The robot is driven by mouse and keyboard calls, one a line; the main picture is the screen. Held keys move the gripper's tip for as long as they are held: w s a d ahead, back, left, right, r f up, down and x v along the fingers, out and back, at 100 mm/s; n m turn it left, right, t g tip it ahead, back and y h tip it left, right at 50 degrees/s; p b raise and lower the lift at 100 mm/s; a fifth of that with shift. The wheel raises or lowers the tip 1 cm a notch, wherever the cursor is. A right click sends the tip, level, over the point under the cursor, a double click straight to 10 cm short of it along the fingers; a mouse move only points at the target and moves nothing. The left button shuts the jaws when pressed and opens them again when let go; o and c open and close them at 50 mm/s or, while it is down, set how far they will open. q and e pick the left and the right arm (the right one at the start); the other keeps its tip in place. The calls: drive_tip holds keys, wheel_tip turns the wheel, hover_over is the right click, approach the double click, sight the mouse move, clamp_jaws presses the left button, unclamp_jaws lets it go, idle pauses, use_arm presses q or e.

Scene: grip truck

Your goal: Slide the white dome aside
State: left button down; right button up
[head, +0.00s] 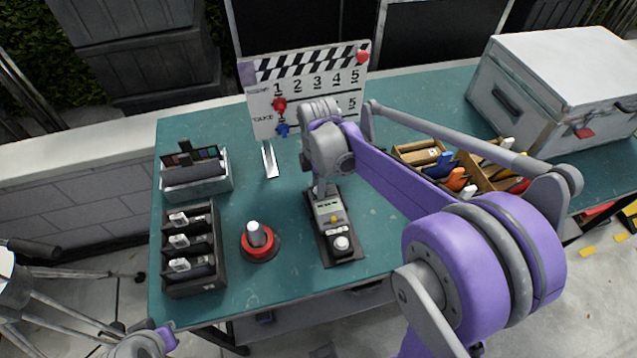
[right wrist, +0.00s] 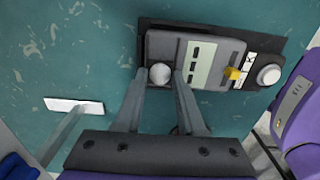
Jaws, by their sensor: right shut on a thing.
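A dark-based grey device (head: 331,222) lies on the teal table, with a pale panel and a yellow knob (head: 334,219) on top. My right gripper (head: 321,192) reaches down over its far end. In the right wrist view, the right gripper (right wrist: 159,76) has its two fingers on either side of a pale, whitish dome (right wrist: 160,73) and is shut on it. Another white round knob (right wrist: 268,75) sits at the device's other end, also seen in the head view (head: 342,243). Part of my left arm shows at the lower left; its gripper is not seen.
A red-based knob (head: 258,241) and a dark slotted rack (head: 190,250) stand to the left. A clapperboard (head: 300,85) stands behind. A wooden tray with tools (head: 420,153) and a white case (head: 560,85) are to the right. Bare table surrounds the device.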

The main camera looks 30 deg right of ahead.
sight(331, 189)
clamp_jaws()
idle(0.9)
drive_tip(key=d, duration=0.3)
drive_tip(key=shift+s+d, duration=0.2)
drive_tip(key=shift+s, duration=0.2)
drive_tip(key=o, duration=0.9)
unclamp_jaws()
wheel_tip(331, 189, up, 11)
drive_tip(key=shift+f, duration=0.1)
